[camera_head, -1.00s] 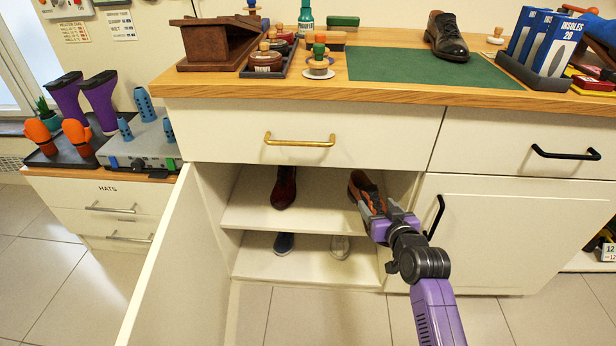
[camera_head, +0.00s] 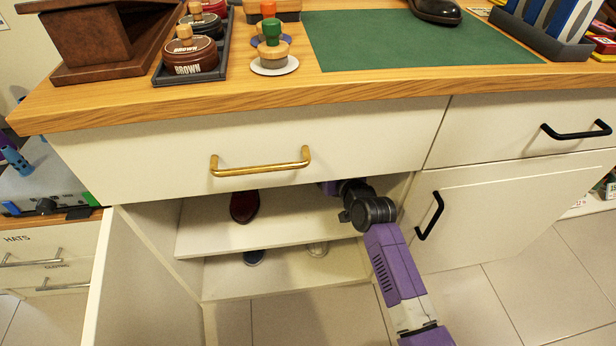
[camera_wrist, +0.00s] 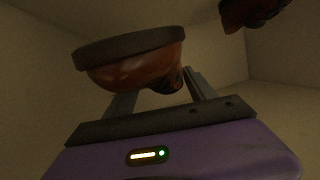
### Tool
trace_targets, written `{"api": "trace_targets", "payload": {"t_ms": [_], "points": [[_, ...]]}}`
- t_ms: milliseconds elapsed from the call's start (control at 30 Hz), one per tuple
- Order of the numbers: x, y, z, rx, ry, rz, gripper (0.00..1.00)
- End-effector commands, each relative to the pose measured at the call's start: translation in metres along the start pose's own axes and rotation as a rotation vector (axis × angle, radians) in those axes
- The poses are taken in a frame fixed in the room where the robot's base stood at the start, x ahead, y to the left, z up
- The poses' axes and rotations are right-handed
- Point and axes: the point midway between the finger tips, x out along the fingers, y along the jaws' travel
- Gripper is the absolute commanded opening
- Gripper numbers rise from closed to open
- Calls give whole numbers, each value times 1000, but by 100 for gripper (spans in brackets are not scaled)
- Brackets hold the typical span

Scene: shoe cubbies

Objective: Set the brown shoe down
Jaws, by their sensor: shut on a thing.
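The brown shoe (camera_wrist: 130,70) shows in the wrist view with its dark sole toward the top of the picture, so this view seems turned over. My gripper (camera_wrist: 160,90) is shut on it, with one finger at each side; the fingertips are partly hidden by the shoe. In the head view my arm reaches into the right part of the cupboard's upper compartment (camera_head: 285,228). There the drawer front hides the brown shoe and the gripper's fingers. I cannot tell whether the sole touches the shelf.
A dark red shoe (camera_head: 245,206) stands on the upper shelf to the left, also in the wrist view (camera_wrist: 250,12). A dark blue shoe (camera_head: 254,257) and a pale shoe (camera_head: 317,249) are on the lower shelf. The cupboard door (camera_head: 150,270) stands open at left.

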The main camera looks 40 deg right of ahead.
Motion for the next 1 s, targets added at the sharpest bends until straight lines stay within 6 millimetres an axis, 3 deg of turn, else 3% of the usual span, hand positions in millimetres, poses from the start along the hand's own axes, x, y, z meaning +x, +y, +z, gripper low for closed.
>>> {"api": "trace_targets", "payload": {"t_ms": [33, 267, 500, 767, 800, 900, 1000], "points": [[4, 1, 13, 1, 0, 0, 6], [8, 1, 33, 0, 2, -1, 6], [17, 4, 68, 1, 2, 1, 6], [18, 3, 70, 0, 2, -1, 6], [18, 3, 72, 0, -1, -1, 72], [18, 3, 71, 0, -1, -1, 88], [18, 3, 71, 0, 0, -1, 88]]}}
